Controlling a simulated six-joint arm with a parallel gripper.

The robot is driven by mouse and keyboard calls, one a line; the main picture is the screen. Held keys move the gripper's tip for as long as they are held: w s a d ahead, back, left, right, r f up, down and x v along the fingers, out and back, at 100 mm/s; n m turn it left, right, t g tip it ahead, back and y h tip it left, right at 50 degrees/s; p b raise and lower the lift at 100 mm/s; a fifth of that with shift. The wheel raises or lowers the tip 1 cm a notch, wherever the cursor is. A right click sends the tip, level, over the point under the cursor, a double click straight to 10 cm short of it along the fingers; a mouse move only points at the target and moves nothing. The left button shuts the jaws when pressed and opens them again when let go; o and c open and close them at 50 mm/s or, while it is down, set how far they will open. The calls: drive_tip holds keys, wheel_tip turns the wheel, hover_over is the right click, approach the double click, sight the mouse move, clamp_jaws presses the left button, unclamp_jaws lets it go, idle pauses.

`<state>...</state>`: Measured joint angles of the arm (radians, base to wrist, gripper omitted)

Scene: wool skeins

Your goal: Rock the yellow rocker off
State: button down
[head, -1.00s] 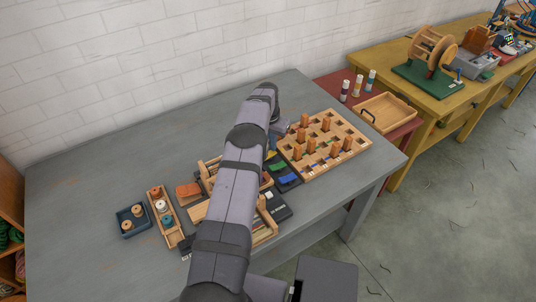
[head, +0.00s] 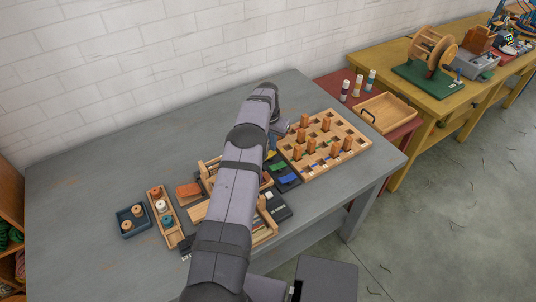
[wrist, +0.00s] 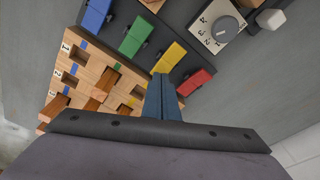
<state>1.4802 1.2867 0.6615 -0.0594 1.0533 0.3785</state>
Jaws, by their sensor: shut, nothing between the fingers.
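The yellow rocker (wrist: 173,52) sits in a dark strip between the green rocker (wrist: 133,41) and the red rocker (wrist: 193,82) in the wrist view. A crease crosses it; I cannot tell which end is pressed down. My gripper (wrist: 161,80) is shut and empty. Its blue fingertips are at the yellow rocker's near end, over its lower edge; whether they touch is unclear. In the head view the yellow rocker (head: 271,154) shows only partly beside my arm.
A blue rocker (wrist: 97,14) ends the row. A wooden peg board (head: 350,146) with upright blocks stands close beside the strip. A panel with a grey dial (wrist: 225,28) and a pale knob (wrist: 270,19) lie on the other side. The table's left back is clear.

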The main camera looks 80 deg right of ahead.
drive_tip(key=shift+f+b, duration=0.75)
drive_tip(key=shift+f, duration=0.15)
idle(0.8)
wheel_tip(320, 180, up, 7)
drive_tip(key=p, duration=0.3)
drive_tip(key=shift+p, duration=0.3)
idle(0.5)
idle(0.4)
